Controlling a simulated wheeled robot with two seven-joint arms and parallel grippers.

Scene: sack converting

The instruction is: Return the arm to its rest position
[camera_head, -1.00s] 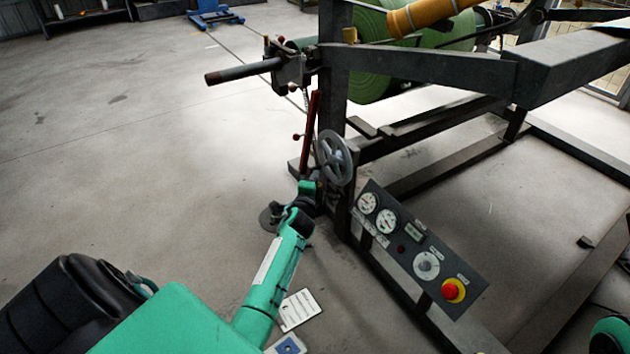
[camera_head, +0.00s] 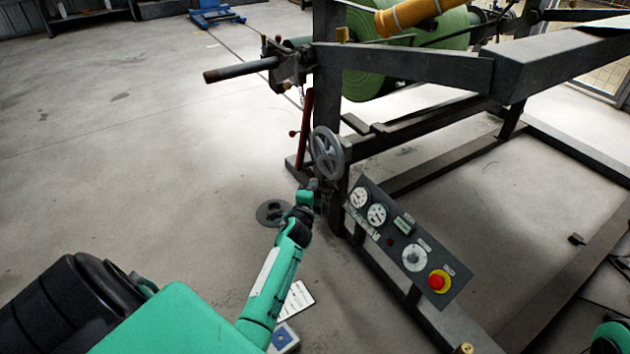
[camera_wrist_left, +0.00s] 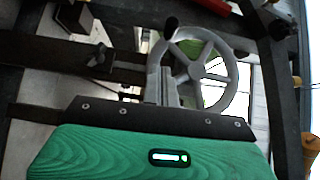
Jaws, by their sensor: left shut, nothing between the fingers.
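My left arm, green with black joints, reaches in from the lower left in the head view. Its gripper (camera_head: 322,194) is at the machine's upright post, just below the grey spoked handwheel (camera_head: 327,153). The fingers are small and dark there and partly hard to make out against the post. In the left wrist view the handwheel (camera_wrist_left: 205,75) stands beyond the green gripper body, with the narrow closed fingers (camera_wrist_left: 166,88) in front of its left side. The gripper is shut and empty; I cannot tell whether it touches the wheel. My right gripper is not in view.
A control panel (camera_head: 408,239) with gauges and a red button (camera_head: 438,281) is right of my left arm. The dark machine frame (camera_head: 400,68) carries a green roll (camera_head: 372,84). A round dark disc (camera_head: 272,212) lies on the floor. The floor at left is clear.

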